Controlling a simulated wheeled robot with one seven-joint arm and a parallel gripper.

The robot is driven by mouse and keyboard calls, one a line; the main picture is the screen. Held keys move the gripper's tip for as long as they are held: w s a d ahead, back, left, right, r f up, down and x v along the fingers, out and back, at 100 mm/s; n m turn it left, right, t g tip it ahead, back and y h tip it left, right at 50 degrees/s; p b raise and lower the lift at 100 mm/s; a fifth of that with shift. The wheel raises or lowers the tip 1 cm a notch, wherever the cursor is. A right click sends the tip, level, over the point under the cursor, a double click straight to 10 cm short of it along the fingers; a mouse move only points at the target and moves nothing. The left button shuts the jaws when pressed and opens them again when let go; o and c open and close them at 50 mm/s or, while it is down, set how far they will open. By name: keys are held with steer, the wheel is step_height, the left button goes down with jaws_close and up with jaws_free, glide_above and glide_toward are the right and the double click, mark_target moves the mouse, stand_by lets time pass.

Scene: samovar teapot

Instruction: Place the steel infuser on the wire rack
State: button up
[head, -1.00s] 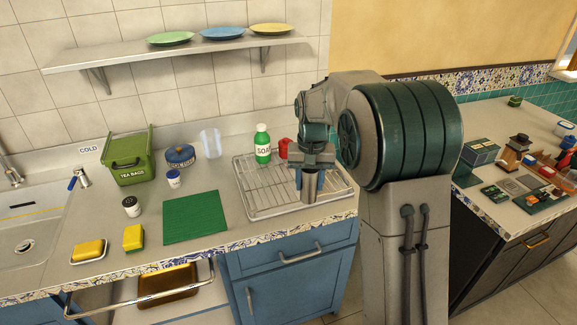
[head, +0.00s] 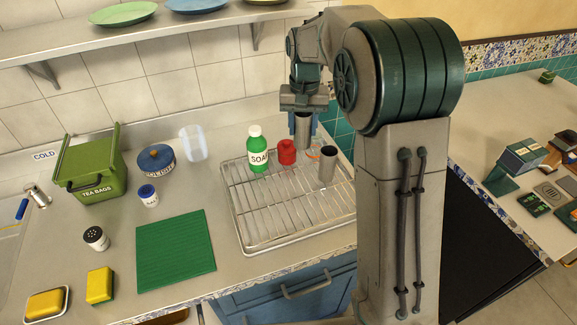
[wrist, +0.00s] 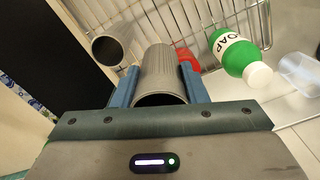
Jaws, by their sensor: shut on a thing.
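My gripper (head: 305,118) is shut on a steel cylinder (head: 303,132), which I take as the steel infuser. In the wrist view the held infuser (wrist: 164,75) is ribbed and sits between the blue fingers (wrist: 160,82). It appears raised above the back right of the wire rack (head: 262,205), with rack wires beyond it in the wrist view. A second steel cylinder (head: 327,167), open at the top, stands upright on the rack's right side; it also shows in the wrist view (wrist: 107,48), apart from the held one.
A green soap bottle (head: 258,152) and a red item (head: 287,153) stand at the rack's back. A green mat (head: 175,250), a tea-bag box (head: 90,172) and a blue-lidded pot (head: 156,165) are left. The rack's middle and front are clear.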

steer(key=shift+s+a+f, duration=0.1)
steer(key=shift+a+f, duration=0.05)
steer(key=shift+a, duration=0.1)
steer(key=shift+s+a+f+p, duration=0.4)
steer(key=shift+s+a+f, duration=0.9)
steer(key=shift+f, duration=0.45)
steer(key=shift+s+a+f+p, duration=0.4)
steer(key=shift+s+a+f, duration=0.7)
steer(key=shift+s+f, duration=0.6)
steer(key=shift+s+a+f+p, duration=0.4)
steer(key=shift+s+a+f, duration=0.85)
steer(key=shift+f, duration=0.6)
steer(key=shift+f, duration=0.15)
steer(key=o, duration=1)
steer(key=shift+c, duration=0.2)
